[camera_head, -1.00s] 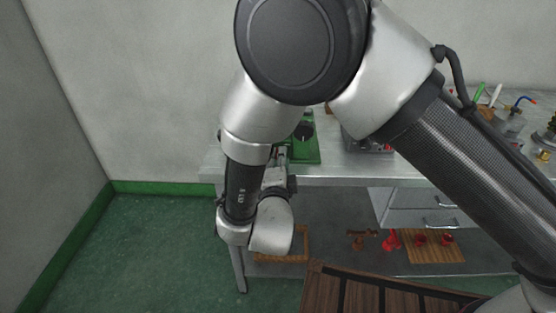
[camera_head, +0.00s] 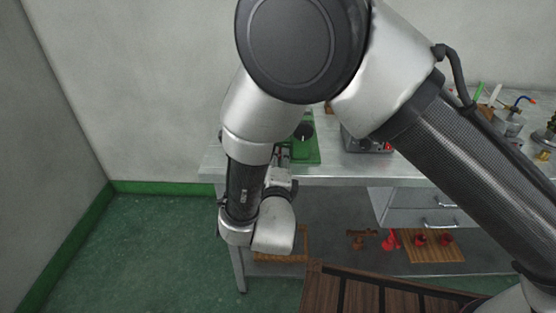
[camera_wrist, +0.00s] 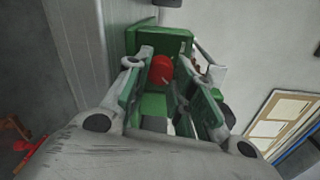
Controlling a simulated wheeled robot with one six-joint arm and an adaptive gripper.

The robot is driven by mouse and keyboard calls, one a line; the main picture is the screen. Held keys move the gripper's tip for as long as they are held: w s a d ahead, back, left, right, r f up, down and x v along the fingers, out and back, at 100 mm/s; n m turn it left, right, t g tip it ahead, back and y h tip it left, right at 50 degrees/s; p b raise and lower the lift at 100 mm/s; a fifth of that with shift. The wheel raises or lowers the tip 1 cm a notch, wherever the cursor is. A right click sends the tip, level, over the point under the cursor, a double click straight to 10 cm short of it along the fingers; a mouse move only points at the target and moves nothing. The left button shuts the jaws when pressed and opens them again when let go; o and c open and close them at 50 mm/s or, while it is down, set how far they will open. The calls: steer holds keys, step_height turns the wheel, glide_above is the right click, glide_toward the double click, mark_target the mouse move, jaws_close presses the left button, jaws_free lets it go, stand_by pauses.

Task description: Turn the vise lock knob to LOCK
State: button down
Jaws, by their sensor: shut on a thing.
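The green vise (camera_head: 312,152) stands on the left end of the metal bench, partly hidden behind my arm. In the wrist view the green body (camera_wrist: 172,40) lies straight ahead of my gripper (camera_wrist: 164,66). A red knob-like part (camera_wrist: 161,70) sits between the two fingertips, and the fingers are shut on it. The knob's markings cannot be read, so its setting does not show. In the head view my wrist is at the bench's front edge and hides the fingers and the knob.
The metal bench (camera_head: 345,174) has a grey device (camera_head: 366,140) right of the vise and tools (camera_head: 508,120) farther right. Drawers (camera_head: 420,208) hang below. A lower shelf holds red parts (camera_head: 390,240) and a wooden mat (camera_head: 432,250). The floor left of the bench is clear.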

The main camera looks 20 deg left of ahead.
steer(key=shift+d+f, duration=0.1)
steer(key=c, duration=1.2)
jaws_free()
